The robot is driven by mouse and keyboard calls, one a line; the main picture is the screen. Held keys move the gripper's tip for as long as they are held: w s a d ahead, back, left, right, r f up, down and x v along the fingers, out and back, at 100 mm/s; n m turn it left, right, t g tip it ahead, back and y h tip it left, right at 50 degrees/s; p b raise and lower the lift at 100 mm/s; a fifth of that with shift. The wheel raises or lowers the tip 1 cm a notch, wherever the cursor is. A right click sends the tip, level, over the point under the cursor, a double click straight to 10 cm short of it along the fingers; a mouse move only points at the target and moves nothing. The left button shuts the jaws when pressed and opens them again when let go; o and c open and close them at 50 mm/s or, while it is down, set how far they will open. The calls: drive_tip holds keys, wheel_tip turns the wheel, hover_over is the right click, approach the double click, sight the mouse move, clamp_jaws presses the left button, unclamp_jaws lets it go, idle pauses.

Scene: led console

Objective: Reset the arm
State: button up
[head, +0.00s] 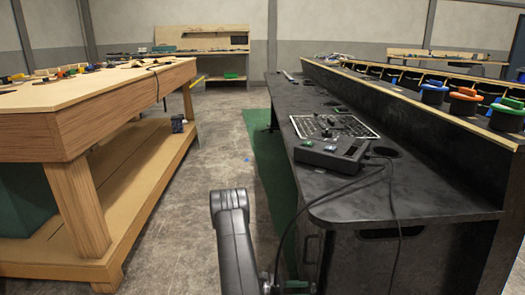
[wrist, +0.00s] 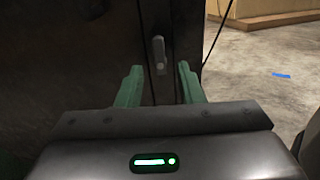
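My gripper (wrist: 160,88) shows in the wrist view with its two green fingers apart and nothing between them. Beyond the fingers is a dark panel with a small grey handle (wrist: 158,50).
A wooden workbench (head: 75,125) with tools on top stands at the left. Grey floor (head: 220,135) lies open between it and the console, with a green mat (head: 272,165) along the console. Coloured round items (head: 465,100) line the right ledge. Another bench (head: 205,52) stands at the back.

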drive_tip(key=a+p, duration=0.3)
drive_tip(key=a, duration=1)
drive_tip(key=d+n+p, duration=0.1)
drive_tip(key=d+n, duration=0.9)
drive_tip(key=d, duration=0.4)
drive_tip(key=shift+d, duration=0.4)
